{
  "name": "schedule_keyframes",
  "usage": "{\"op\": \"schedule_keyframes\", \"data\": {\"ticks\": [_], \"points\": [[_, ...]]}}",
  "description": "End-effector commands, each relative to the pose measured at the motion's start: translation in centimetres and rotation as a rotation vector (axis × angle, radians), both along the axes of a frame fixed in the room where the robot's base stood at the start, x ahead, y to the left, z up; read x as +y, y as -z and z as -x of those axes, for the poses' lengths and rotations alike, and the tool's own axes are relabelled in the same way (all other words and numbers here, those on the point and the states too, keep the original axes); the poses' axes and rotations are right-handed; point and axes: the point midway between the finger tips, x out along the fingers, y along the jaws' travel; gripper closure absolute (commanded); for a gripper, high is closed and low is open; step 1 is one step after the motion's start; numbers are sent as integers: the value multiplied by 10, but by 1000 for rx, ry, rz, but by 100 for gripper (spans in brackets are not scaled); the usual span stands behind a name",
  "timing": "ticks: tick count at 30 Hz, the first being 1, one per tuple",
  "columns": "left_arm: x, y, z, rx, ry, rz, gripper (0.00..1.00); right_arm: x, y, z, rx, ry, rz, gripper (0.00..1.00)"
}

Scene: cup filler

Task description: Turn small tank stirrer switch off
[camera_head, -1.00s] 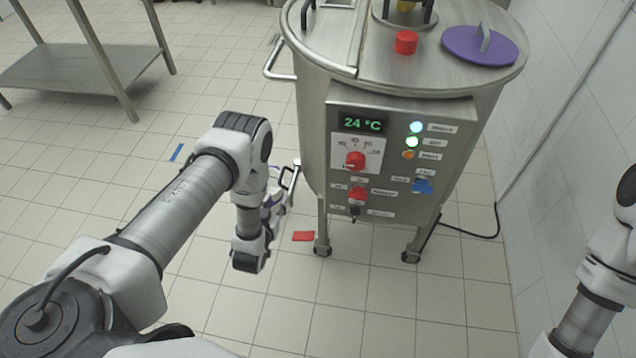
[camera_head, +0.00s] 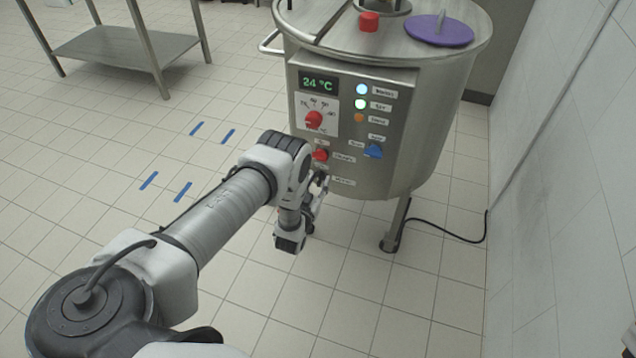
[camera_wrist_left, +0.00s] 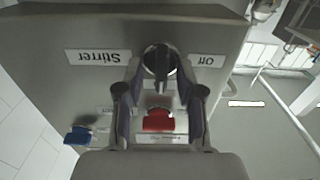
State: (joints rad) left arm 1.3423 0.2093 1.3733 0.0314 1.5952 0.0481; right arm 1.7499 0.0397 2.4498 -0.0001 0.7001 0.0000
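The steel tank (camera_head: 430,120) carries a control panel on its front. In the left wrist view, which is upside down to the labels, a black stirrer switch (camera_wrist_left: 159,60) sits between the labels "Stirrer" (camera_wrist_left: 98,57) and "Off" (camera_wrist_left: 206,61). My left gripper (camera_wrist_left: 160,70) is open, with a finger on each side of the switch. I cannot tell whether the fingers touch it. In the head view my left gripper (camera_head: 316,195) is at the panel's lower left edge and hides the switch. My right gripper is not in view.
A red knob (camera_wrist_left: 158,121) is close to the fingers, and a blue switch (camera_head: 373,151) is to the right. A red dial (camera_head: 314,119) and lights are above. A black cable (camera_head: 450,234) runs to the wall (camera_head: 560,200). A steel table (camera_head: 125,45) stands back left.

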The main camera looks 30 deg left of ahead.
Motion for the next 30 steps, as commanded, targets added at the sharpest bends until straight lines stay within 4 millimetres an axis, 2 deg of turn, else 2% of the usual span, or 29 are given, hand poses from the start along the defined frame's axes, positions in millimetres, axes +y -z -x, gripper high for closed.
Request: {"op": "schedule_keyframes", "data": {"ticks": [4,5,7,8,20,30], "points": [[0,0,0,0,0,0,62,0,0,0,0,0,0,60],[0,0,0,0,0,0,70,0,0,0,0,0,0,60],[0,0,0,0,0,0,94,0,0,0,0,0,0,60],[0,0,0,0,0,0,100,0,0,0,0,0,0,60],[0,0,0,-5,0,17,100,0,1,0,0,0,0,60],[1,0,0,-44,-1,170,100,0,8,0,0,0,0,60]]}}
